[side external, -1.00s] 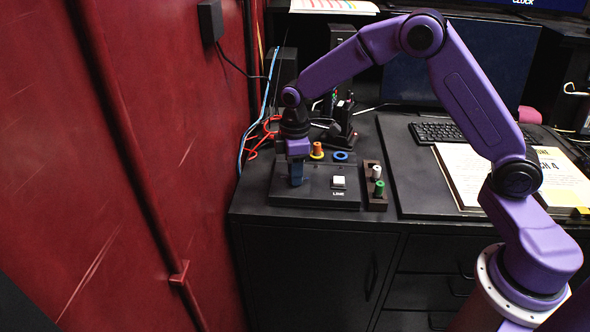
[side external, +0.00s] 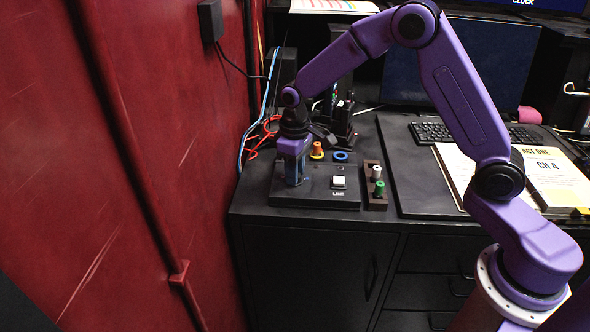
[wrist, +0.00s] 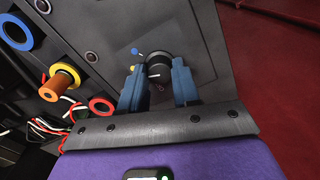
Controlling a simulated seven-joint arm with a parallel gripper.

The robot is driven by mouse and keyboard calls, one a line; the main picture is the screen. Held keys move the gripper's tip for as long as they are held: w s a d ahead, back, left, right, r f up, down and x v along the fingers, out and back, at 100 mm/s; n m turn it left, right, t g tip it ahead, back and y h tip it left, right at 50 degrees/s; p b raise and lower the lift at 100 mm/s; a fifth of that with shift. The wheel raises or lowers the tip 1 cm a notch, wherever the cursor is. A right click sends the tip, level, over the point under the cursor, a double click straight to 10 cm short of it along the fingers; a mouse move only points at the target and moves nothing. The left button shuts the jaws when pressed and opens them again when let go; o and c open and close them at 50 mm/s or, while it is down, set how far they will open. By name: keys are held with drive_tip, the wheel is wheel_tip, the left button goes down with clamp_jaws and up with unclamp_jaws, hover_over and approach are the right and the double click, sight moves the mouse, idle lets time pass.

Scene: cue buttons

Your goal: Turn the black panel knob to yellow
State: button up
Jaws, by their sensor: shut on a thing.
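The black knob (wrist: 158,64) sits on the dark panel (wrist: 190,25). A blue dot (wrist: 134,50) and a yellow dot (wrist: 132,69) lie beside the knob at its left in the wrist view. A pale mark shows on the knob's lower part; I cannot tell for sure where it points. My gripper (wrist: 158,78) has its blue fingers on both sides of the knob, shut on it. In the side view my gripper (side external: 295,174) is down at the left part of the panel (side external: 318,198) and hides the knob.
A white button (side external: 338,182) is on the panel's right. A block with a white and a green peg (side external: 379,188) stands beside it. Behind are an orange peg on a yellow ring (side external: 317,150) and a blue ring (side external: 341,156). The red wall (side external: 200,200) is close at left.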

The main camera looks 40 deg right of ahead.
idle(0.4)
drive_tip(key=o, duration=1.1)
drive_tip(key=shift+c, duration=0.2)
drive_tip(key=shift+r, duration=0.15)
wheel_tip(320, 180, up, 17)
drive_tip(key=shift+r, duration=0.15)
